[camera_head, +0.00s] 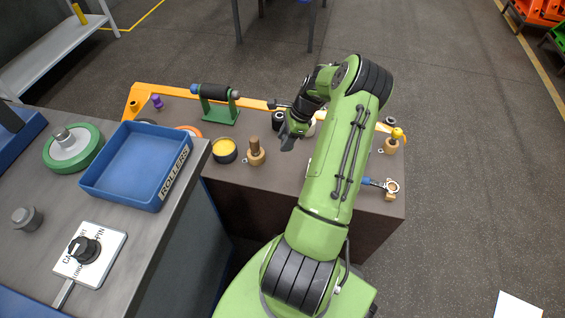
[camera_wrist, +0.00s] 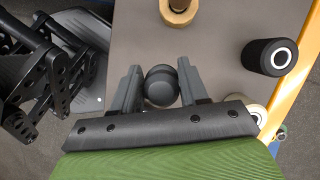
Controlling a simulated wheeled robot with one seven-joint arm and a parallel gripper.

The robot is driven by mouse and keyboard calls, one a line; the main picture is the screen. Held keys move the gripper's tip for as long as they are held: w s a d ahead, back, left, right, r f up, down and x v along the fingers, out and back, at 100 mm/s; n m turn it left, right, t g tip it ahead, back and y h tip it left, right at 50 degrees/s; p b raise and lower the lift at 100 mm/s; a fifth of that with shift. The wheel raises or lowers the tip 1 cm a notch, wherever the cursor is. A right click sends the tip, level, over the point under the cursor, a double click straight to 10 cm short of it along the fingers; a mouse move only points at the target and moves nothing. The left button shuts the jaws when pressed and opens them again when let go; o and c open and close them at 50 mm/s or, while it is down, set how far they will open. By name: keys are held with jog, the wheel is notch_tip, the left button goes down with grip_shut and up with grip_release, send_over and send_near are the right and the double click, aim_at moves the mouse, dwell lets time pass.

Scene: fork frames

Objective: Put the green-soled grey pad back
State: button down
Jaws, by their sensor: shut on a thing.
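My gripper (camera_wrist: 160,84) is shut on a dark grey round knob (camera_wrist: 161,86), which sits between its two fingers in the wrist view. What lies under the knob is hidden, so I cannot tell if it belongs to the green-soled grey pad. In the head view my gripper (camera_head: 289,143) is over the brown-topped bench (camera_head: 235,183), right of a wooden post (camera_head: 255,150); the knob is not clear there. A green-rimmed disc with a grey-white face and a knob (camera_head: 73,146) lies on the left counter. No green sole shows on the held thing.
A blue tray marked ROLLERS (camera_head: 172,178) stands on the left counter. A blue-handled tool (camera_head: 380,184) lies to the right.

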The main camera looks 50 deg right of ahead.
notch_tip(320, 180, down, 10)
jog(key=b, duration=0.3)
jog(key=shift+r, duration=0.2)
jog(key=shift+f, duration=0.1)
jog(key=c, duration=0.6)
grip_release()
jog(key=shift+o, duration=0.2)
